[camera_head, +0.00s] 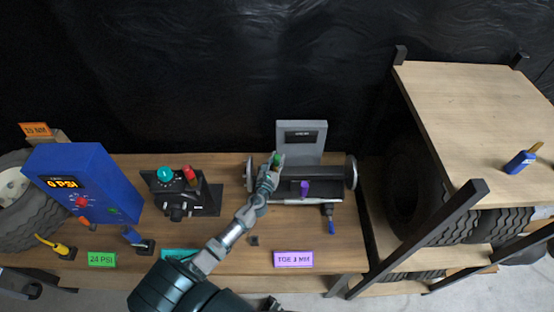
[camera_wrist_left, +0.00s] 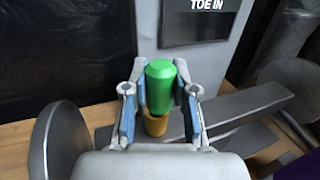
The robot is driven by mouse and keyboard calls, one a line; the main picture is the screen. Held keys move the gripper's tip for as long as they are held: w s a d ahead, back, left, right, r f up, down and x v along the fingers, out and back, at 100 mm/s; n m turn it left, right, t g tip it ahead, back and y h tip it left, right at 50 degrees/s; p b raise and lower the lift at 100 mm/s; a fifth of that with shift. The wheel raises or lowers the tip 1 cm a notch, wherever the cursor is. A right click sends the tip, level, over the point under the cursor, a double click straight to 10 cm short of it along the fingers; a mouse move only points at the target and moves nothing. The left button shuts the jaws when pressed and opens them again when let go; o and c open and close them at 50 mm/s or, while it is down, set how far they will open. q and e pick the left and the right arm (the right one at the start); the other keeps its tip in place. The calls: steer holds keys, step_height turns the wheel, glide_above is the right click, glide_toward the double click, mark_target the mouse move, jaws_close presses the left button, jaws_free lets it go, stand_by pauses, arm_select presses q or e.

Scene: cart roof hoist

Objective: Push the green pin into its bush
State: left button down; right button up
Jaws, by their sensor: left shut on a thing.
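The green pin (camera_wrist_left: 160,85) stands upright between the fingers of my left gripper (camera_wrist_left: 160,100), which is shut on it. A brass-coloured cylinder (camera_wrist_left: 156,127), which looks like the bush, shows directly below the pin. I cannot tell how deep the pin sits in it. In the head view, my left gripper (camera_head: 275,162) is at the left part of the grey toe gauge fixture (camera_head: 322,186), with a bit of the green pin (camera_head: 277,157) showing. My right gripper is not clearly in view.
A purple piece (camera_head: 304,189) stands on the fixture to the right. A blue-handled tool (camera_head: 330,223) lies in front. A control box with knobs (camera_head: 177,190) and a blue pressure box (camera_head: 85,183) stand at left. A wooden-topped cart (camera_head: 470,95) stands at right.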

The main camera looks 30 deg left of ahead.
arm_select(q)
steer(key=shift+f, duration=0.3)
steer(key=c, duration=0.8)
jaws_free()
steer(key=shift+c, duration=0.2)
steer(key=shift+s, duration=0.1)
steer(key=v, duration=1.1)
steer(key=shift+s, duration=0.4)
steer(key=shift+f, duration=0.1)
